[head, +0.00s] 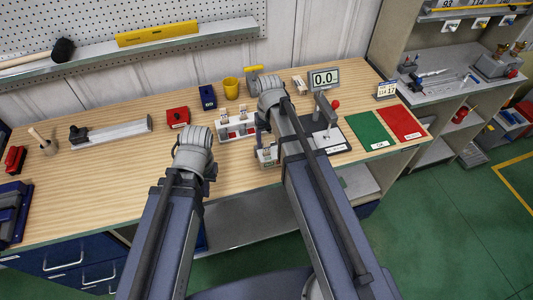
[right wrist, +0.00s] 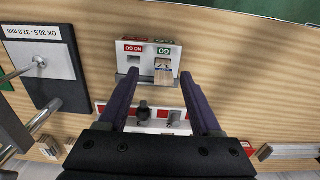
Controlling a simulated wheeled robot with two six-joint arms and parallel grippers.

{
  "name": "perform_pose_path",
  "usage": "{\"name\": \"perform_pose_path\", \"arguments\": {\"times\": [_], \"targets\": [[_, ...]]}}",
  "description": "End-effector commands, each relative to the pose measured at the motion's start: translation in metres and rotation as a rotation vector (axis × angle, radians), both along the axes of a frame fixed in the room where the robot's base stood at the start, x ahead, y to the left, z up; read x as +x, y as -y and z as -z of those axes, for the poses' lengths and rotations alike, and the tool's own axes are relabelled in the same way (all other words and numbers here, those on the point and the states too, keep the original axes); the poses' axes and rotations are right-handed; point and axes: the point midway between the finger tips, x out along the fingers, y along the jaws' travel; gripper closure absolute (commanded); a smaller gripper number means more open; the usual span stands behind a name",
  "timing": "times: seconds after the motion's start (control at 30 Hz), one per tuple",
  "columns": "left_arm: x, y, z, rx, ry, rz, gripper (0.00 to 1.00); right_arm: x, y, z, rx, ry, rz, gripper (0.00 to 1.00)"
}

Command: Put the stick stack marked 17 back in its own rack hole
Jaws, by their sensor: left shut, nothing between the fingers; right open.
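A white gauge block with a red NO GO label and a green GO label (right wrist: 150,55) shows in the right wrist view. A tan wooden piece, likely the stick stack (right wrist: 163,77), sits in its GO opening; I cannot read a number on it. My right gripper (right wrist: 159,88) is open, its two fingers apart on either side of the block's slots, holding nothing. A white rack with red labels (head: 237,131) stands behind the block, partly hidden by my right arm. My left gripper (head: 211,172) is shut and empty over the table's front left of the rack, its fingertips mostly hidden.
A measuring stand with a display reading 0.0 (head: 324,79) is right of the rack. Green (head: 370,130) and red (head: 402,122) mats lie further right.

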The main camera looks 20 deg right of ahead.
Motion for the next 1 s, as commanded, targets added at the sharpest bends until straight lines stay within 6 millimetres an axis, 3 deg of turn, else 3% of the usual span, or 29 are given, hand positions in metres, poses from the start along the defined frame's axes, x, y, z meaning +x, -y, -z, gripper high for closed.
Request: {"name": "perform_pose_path", "arguments": {"times": [0.17, 0.53, 0.83, 1.0], "targets": [[0.0, 0.0, 0.007, 0.0, 0.0, 0.0, 1.0, 0.001, -0.001, 0.007, 0.0, 0.0, 0.0, 0.34], [0.0, 0.0, 0.05, 0.0, 0.0, -0.002, 1.0, 0.005, -0.006, 0.05, 0.0, 0.0, 0.0, 0.34], [0.0, 0.0, 0.051, 0.0, 0.0, -0.002, 1.0, 0.005, -0.005, 0.051, 0.0, 0.0, 0.0, 0.34], [0.0, 0.0, 0.051, 0.0, 0.0, -0.002, 1.0, 0.005, -0.005, 0.051, 0.0, 0.0, 0.0, 0.51]]}}
